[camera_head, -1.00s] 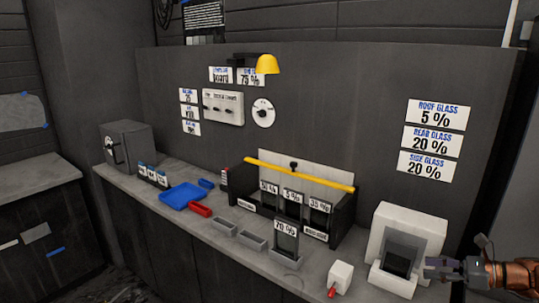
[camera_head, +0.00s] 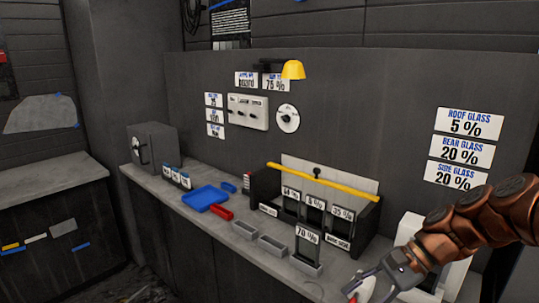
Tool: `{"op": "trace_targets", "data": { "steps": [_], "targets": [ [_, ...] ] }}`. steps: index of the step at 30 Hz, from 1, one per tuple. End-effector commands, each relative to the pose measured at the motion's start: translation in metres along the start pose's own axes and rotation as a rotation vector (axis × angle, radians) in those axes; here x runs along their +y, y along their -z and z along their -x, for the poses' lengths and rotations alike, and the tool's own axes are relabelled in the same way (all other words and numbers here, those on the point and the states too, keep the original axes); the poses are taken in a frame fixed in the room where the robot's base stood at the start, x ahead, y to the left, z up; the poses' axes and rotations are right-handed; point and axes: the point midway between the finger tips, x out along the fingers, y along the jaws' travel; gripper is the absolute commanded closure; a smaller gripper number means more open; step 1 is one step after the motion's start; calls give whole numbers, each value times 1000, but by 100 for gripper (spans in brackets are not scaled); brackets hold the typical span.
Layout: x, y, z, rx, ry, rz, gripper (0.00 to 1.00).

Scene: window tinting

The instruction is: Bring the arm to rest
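My gripper (camera_head: 368,292) is at the lower right of the head view, in front of the right end of the counter (camera_head: 215,232). My copper-coloured arm reaches in from the right edge. The fingers are small and partly cut off by the bottom edge, so I cannot tell whether they are open or shut. The arm and gripper cover much of the white box-shaped stand (camera_head: 408,228). A small white and red thing shows by the fingers, partly hidden; I cannot tell whether they touch it.
The counter holds a rack with a yellow bar (camera_head: 322,182), a 70 % sample (camera_head: 307,243), grey trays (camera_head: 272,245), a blue tray (camera_head: 205,198), a red block (camera_head: 221,212) and a grey box (camera_head: 152,148). Glass signs (camera_head: 464,150) hang on the wall. Floor space lies left of the counter.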

Motion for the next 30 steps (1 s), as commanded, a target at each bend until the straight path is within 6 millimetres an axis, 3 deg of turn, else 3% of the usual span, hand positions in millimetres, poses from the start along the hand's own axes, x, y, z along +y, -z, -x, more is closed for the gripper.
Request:
{"op": "trace_targets", "data": {
  "steps": [3, 12, 24, 30],
  "targets": [
    [17, -30, -19, 48, -110, 132, 57],
    [77, -74, -48, 158, -370, 431, 57],
    [168, -93, -46, 282, -688, 760, 57],
    [195, -91, -40, 311, -774, 842, 57]
  ]
}}
